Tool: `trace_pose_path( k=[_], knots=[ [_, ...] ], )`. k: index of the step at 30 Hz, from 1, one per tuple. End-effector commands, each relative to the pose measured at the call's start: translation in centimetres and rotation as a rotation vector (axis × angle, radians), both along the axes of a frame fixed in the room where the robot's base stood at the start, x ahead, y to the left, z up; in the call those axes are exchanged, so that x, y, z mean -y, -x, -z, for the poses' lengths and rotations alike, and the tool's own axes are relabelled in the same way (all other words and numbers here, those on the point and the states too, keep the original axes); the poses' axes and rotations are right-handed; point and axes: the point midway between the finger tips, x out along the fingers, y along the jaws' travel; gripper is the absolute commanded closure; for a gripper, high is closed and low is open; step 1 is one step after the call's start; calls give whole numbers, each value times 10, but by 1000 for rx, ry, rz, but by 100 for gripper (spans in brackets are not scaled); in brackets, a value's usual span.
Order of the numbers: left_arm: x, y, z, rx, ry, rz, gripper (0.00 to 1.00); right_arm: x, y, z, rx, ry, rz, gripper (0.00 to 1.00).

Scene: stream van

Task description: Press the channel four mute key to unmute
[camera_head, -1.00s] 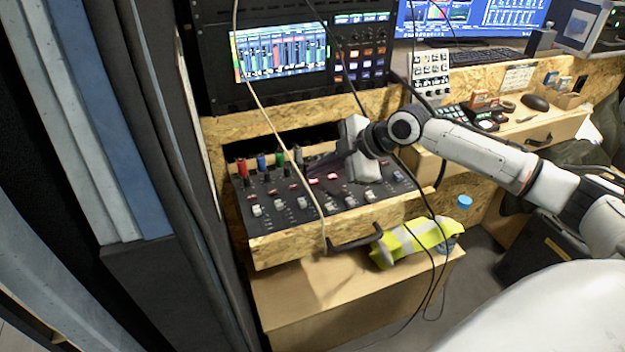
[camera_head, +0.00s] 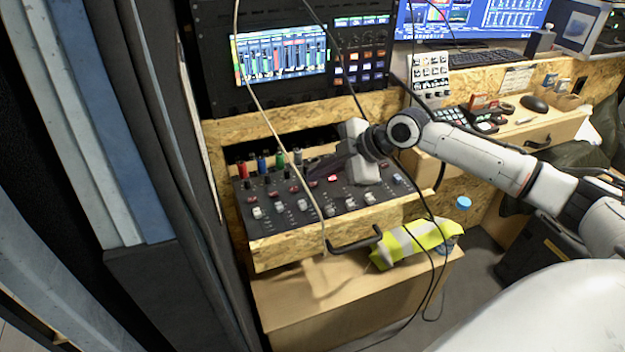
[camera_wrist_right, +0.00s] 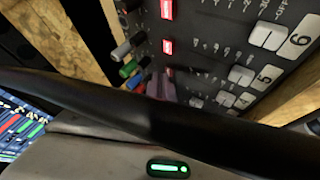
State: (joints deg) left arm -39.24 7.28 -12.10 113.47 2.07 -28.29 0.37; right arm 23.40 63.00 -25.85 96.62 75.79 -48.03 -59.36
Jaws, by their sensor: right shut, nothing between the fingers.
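The mixing desk (camera_head: 270,228) is a dark panel in a wooden drawer, with coloured knobs, white fader caps and a row of small keys. One key (camera_head: 332,178) glows red in the head view, and a darker red key (camera_head: 313,183) is beside it. The wrist view shows red-lit keys (camera_wrist_right: 167,47) and fader caps marked 5 and 6 (camera_wrist_right: 268,36). Contact is unclear. My left gripper is out of view.
A black drawer handle (camera_head: 355,240) sticks out in front. Loose cables (camera_head: 268,125) hang across the desk. A rack screen (camera_head: 285,55) with level bars stands above. A yellow vest (camera_head: 415,240) lies on the wooden box below.

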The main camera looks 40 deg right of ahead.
Motion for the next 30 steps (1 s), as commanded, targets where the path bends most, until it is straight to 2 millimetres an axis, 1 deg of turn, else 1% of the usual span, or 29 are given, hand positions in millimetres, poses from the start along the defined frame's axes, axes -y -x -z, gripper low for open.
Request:
trace_pose_path(
  k=[1,4,19,20,21,23,30],
  knots=[
    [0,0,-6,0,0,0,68,0,0,-6,0,0,0,100],
    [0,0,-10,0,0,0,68,0,0,-8,0,0,0,100],
    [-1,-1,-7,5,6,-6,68,0,0,-8,1,-1,0,100],
    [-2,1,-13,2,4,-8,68,0,0,-16,2,-1,1,100],
    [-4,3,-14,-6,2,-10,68,0,0,-22,2,-1,1,100],
    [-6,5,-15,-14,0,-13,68,0,0,-28,2,-1,1,100],
    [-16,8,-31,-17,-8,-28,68,0,0,-52,1,-1,0,100]
  ],
)
